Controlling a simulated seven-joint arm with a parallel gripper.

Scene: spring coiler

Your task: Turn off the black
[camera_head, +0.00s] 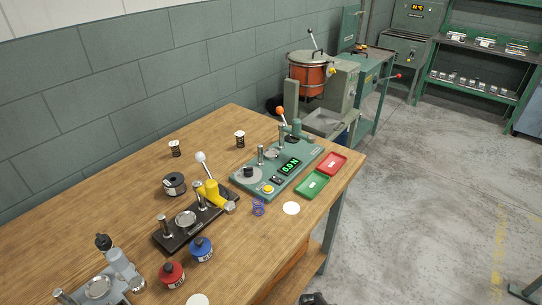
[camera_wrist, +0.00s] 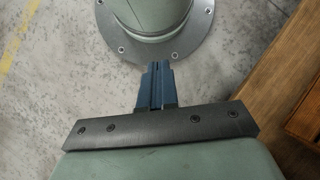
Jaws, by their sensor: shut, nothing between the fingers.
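A device on a black base (camera_head: 166,236) stands on the wooden workbench in the head view. It has metal posts, a round metal plate (camera_head: 186,218), a yellow arm (camera_head: 211,192) and a lever with a white ball knob (camera_head: 201,157) that leans up. I see no lit display on it. My gripper (camera_wrist: 157,68) shows in the wrist view with its blue fingers together and nothing between them. It is over the concrete floor, away from the black device. The black device is not in the wrist view.
A green device (camera_head: 249,193) with a lit readout and orange-knobbed lever stands right of it, a grey one (camera_head: 82,288) lower left. The bench's left rear is clear.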

